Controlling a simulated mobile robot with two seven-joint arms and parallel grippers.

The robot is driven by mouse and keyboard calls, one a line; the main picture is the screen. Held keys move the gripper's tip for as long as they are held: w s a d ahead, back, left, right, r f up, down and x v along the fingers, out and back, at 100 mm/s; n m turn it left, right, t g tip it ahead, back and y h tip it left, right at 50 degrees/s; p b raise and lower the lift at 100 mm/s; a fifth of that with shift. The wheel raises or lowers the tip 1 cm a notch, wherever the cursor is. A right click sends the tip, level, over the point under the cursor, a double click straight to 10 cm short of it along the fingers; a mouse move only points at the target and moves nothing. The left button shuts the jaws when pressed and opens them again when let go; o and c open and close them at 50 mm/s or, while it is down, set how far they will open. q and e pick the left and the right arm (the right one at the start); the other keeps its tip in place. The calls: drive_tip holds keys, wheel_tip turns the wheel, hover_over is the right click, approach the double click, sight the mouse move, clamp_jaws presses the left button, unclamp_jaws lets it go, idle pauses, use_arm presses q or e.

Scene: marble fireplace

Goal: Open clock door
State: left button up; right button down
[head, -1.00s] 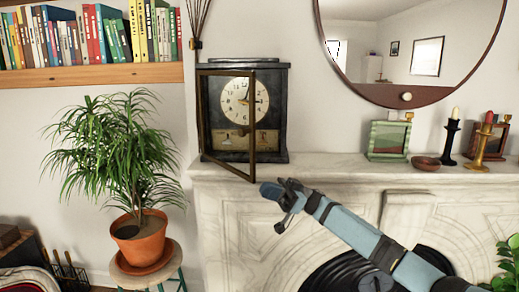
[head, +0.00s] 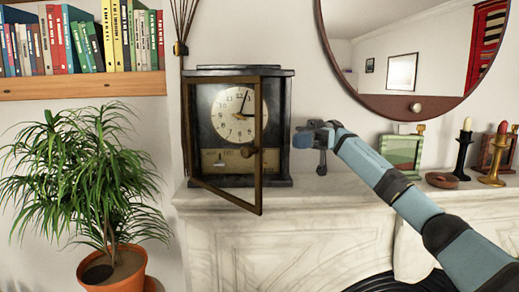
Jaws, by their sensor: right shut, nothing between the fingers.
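The dark mantel clock (head: 277,124) has a round cream dial (head: 226,114). Its brass-framed glass door (head: 259,180) is partly open, hinged at the left, with its free edge swung out toward me in front of the clock face. A small round knob (head: 251,152) shows near that free edge. My right gripper (head: 303,139) is shut and empty, just right of the clock at about the height of the knob. In the picture there is a gap between it and the door. My left gripper is not in view.
The clock stands on the marble mantel (head: 330,196). To its right are a green frame (head: 402,153), a small bowl (head: 441,180) and candlesticks (head: 462,150). A round mirror (head: 405,104) hangs above. A potted plant (head: 85,180) stands at left, below a bookshelf (head: 80,85).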

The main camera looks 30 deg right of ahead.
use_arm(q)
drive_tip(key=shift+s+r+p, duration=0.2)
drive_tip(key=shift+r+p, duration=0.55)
use_arm(e)
drive_tip(key=s+a, duration=0.3)
drive_tip(key=a, duration=1)
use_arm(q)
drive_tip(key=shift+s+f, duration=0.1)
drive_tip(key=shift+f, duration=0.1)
use_arm(e)
drive_tip(key=shift+d, duration=0.1)
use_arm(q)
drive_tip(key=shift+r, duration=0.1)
use_arm(e)
drive_tip(key=shift+r, duration=0.1)
